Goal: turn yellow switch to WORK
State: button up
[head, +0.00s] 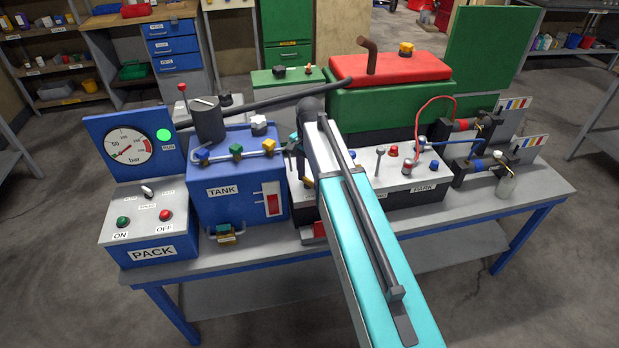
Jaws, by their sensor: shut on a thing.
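My gripper (301,163) is at the left end of the long grey control panel (358,174), just right of the blue TANK box (232,192). It is mostly hidden behind my teal arm. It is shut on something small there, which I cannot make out. No switch marked WORK is readable. The panel's visible labels are PARK at the right and one partly covered by my arm. A yellow knob (268,144) shows on the pipe of the TANK box, apart from my gripper.
The PACK box (148,225) with a green and a red button stands at the left, below a pressure gauge (127,147). A lit green RUN lamp (164,135) is beside the gauge. A dark bar (280,101) crosses above the tank. A green machine (388,108) stands behind.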

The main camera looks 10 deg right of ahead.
jog(key=n, duration=0.6)
jog(key=shift+w+d, duration=0.1)
jog(key=n, duration=0.5)
jog(key=shift+w, duration=0.15)
dwell(0.4)
jog(key=o, duration=1.1)
jog(key=shift+c, duration=0.2)
notch_tip(320, 180, up, 14)
jog(key=p, duration=0.8)
jog(key=shift+f, duration=0.2)
